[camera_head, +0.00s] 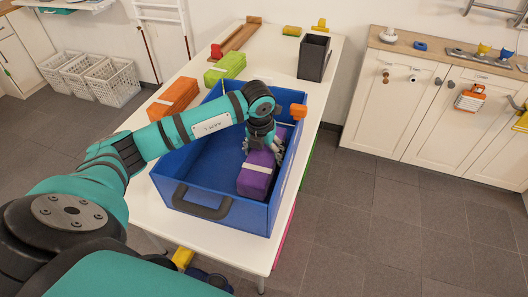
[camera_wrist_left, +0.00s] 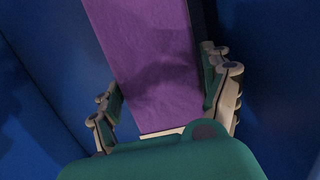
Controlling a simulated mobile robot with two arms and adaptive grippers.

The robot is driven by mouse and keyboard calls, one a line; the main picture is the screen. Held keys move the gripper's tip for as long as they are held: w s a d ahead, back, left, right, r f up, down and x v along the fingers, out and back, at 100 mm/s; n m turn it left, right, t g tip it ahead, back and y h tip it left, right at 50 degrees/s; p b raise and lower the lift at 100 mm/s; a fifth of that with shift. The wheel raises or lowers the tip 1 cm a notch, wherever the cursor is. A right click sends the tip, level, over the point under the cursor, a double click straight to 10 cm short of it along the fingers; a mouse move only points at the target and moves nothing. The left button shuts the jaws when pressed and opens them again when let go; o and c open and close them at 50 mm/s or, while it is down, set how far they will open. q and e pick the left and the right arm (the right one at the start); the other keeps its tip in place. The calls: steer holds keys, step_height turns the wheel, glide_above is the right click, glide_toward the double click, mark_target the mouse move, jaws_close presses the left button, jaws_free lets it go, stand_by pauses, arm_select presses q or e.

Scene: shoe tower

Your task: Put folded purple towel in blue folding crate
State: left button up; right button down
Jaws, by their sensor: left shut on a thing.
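The folded purple towel (camera_head: 254,182), with a pale band around it, is inside the blue folding crate (camera_head: 225,205), near its right wall. My left gripper (camera_head: 266,150) reaches down into the crate and is shut on the towel's far end. In the left wrist view the towel (camera_wrist_left: 150,60) fills the gap between the two fingers of my left gripper (camera_wrist_left: 168,105), with blue crate walls on both sides. Whether the towel rests fully on the crate floor I cannot tell. My right gripper is not in view.
The crate stands on a white table (camera_head: 185,235). Beyond it are an orange bundle (camera_head: 173,97), a green bundle (camera_head: 225,68) and a black bin (camera_head: 314,57). An orange object (camera_head: 299,111) shows at the crate's far right rim. White baskets (camera_head: 112,82) stand on the floor at left.

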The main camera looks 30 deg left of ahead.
mark_target(261, 156)
arm_select(q)
steer(key=shift+f, duration=0.2)
steer(key=o, duration=1.1)
steer(key=shift+r, duration=0.1)
steer(key=shift+r, duration=0.5)
step_height(261, 156, up, 11)
steer(key=s+b, duration=0.1)
steer(key=s, duration=0.1)
steer(key=shift+w+d+r, duration=0.1)
